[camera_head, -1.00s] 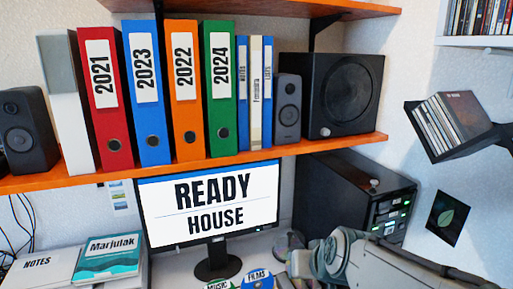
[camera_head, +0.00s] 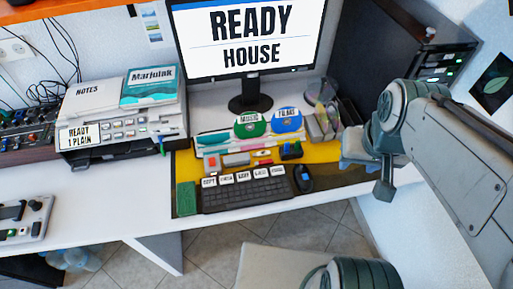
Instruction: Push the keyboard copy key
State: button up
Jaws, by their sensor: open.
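The black keyboard (camera_head: 250,196) lies on the desk mat in front of the monitor. A row of white labelled keys stands along its back edge. The leftmost one seems to read COPY, the copy key (camera_head: 209,183), though the lettering is small. My gripper (camera_head: 366,176) hangs to the right of the keyboard, beyond the mouse, open and apart from the keys. Its fingers point down and left, and nothing shows between them.
A black mouse (camera_head: 303,179) sits right of the keyboard and a green block (camera_head: 186,199) left of it. Small items and two disc cases lie behind it. The monitor (camera_head: 248,40) stands at the back. A printer (camera_head: 120,125) is on the left. Bare white desk (camera_head: 110,205) lies front left.

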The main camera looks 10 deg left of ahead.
aim_at(212, 181)
jog(key=u, duration=1.55)
